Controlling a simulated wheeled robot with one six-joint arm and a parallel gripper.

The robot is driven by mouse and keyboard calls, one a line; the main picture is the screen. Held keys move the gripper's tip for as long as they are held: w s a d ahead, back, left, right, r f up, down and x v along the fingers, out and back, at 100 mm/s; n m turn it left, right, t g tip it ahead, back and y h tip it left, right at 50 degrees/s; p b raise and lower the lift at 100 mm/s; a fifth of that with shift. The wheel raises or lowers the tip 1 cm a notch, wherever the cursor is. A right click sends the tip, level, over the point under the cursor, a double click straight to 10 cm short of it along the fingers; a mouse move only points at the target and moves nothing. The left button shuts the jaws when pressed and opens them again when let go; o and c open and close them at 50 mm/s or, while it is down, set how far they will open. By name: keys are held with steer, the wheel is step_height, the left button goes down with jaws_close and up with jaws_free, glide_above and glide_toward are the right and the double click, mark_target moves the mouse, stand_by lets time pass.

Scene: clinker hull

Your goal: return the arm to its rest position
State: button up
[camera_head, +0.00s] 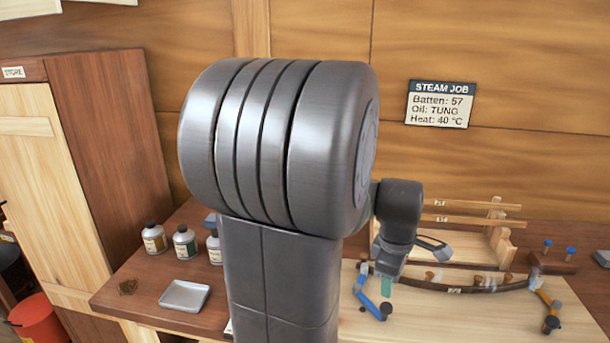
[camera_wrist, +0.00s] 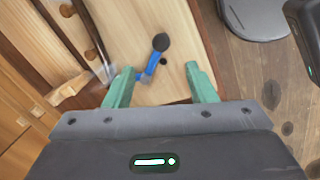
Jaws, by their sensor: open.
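My arm fills the middle of the head view, with a large ribbed grey joint in front. My gripper (camera_head: 386,284) hangs pointing down over the pale board (camera_head: 440,322). In the wrist view its two teal fingers (camera_wrist: 162,84) stand wide apart with nothing held between them. A blue clamp (camera_wrist: 151,66) with a black knob shows on the board beyond the fingertips. The same clamp (camera_head: 369,304) shows in the head view just below and left of the gripper; I cannot tell the exact gap.
A curved dark batten (camera_head: 484,289) spans the board to an orange clamp (camera_head: 545,302) at right. A rack (camera_head: 497,238) holds battens behind. Bottles (camera_head: 185,242) and a grey tray (camera_head: 185,295) stand at left. A red bucket (camera_head: 38,322) is on the floor.

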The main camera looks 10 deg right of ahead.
mark_target(382, 311)
steer(key=f, duration=0.4)
steer(key=w+d+f, duration=0.1)
steer(key=f, duration=0.4)
steer(key=w+f, duration=0.1)
steer(key=f, duration=0.3)
steer(key=shift+d+f, duration=0.15)
steer(key=shift+d, duration=0.15)
steer(key=shift+r, duration=0.2)
step_height(382, 311, up, 14)
steer(key=s+a, duration=0.2)
steer(key=f, duration=0.5)
steer(key=w+d+f, duration=0.1)
steer(key=f, duration=0.3)
steer(key=w+d+f, duration=0.1)
steer(key=f, duration=0.4)
steer(key=shift+f, duration=0.35)
steer(key=shift+a+m, duration=0.2)
steer(key=shift+m, duration=0.1)
steer(key=shift+s+a+r+m, duration=0.15)
steer(key=shift+s+a+m, duration=0.1)
steer(key=shift+a+m, duration=0.25)
steer(key=shift+s+a, duration=0.1)
